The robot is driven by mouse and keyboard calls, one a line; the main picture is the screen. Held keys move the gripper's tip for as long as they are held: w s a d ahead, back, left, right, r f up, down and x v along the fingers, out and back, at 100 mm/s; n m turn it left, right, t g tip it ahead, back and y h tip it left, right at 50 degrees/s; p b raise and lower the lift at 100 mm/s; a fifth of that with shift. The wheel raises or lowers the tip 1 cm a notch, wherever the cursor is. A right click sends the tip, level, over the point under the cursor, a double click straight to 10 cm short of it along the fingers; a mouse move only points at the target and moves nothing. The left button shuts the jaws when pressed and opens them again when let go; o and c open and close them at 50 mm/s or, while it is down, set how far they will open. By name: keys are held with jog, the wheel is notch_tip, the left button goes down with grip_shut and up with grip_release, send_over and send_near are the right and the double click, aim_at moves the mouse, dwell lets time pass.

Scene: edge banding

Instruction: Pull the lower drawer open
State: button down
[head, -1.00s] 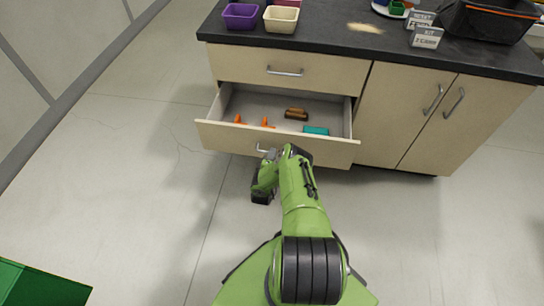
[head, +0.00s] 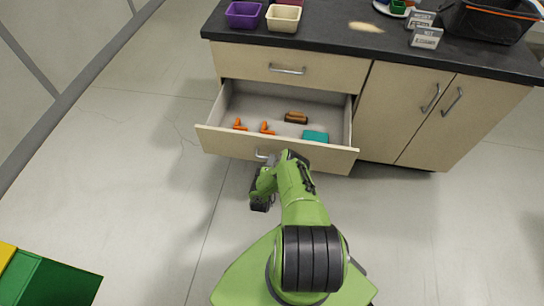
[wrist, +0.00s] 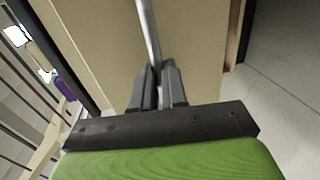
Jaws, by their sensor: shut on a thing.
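The lower drawer (head: 222,143) of the wooden cabinet stands open, pulled out toward me, and its inside shows in the head view. Its metal bar handle (head: 263,155) is on the front, partly hidden behind my arm. In the wrist view the handle (wrist: 148,30) runs down between the dark fingers of my gripper (wrist: 160,82), which is shut on it. The drawer front (wrist: 105,45) fills much of the wrist view. In the head view the fingers are mostly hidden by my own wrist.
Orange pieces (head: 265,129), a brown brush-like block (head: 296,117) and a teal block (head: 316,136) lie in the drawer. The upper drawer (head: 300,70) is shut. A green box (head: 55,282) is at lower left.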

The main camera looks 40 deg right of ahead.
jog(key=shift+s+a+f, duration=0.1)
jog(key=shift+s+f, duration=0.05)
jog(key=shift+f, duration=0.2)
jog(key=c, duration=1.3)
grip_release()
jog(key=shift+r, duration=0.1)
jog(key=b+v, duration=0.1)
jog(key=v, duration=0.6)
jog(key=shift+a+r, duration=0.1)
jog(key=shift+a, duration=0.05)
